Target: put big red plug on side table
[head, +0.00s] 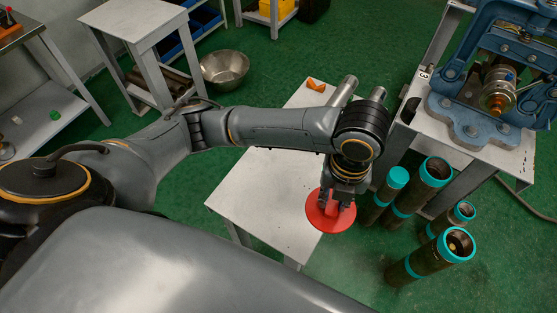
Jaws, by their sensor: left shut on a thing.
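The big red plug (318,219) is a wide red disc with a raised middle part. My left gripper (337,205) points down and is shut on that middle part. In the head view the plug overlaps the right edge of the low pale side table (255,205). I cannot tell whether the plug touches the tabletop or hangs just above it. The gripper and wrist hide part of the plug. My right gripper is not in view.
A small orange piece (316,85) and metal cylinders (343,91) are at the side table's far end. Several dark pipes with teal bands (437,171) stand right of it. A metal bowl (225,68) is on the floor.

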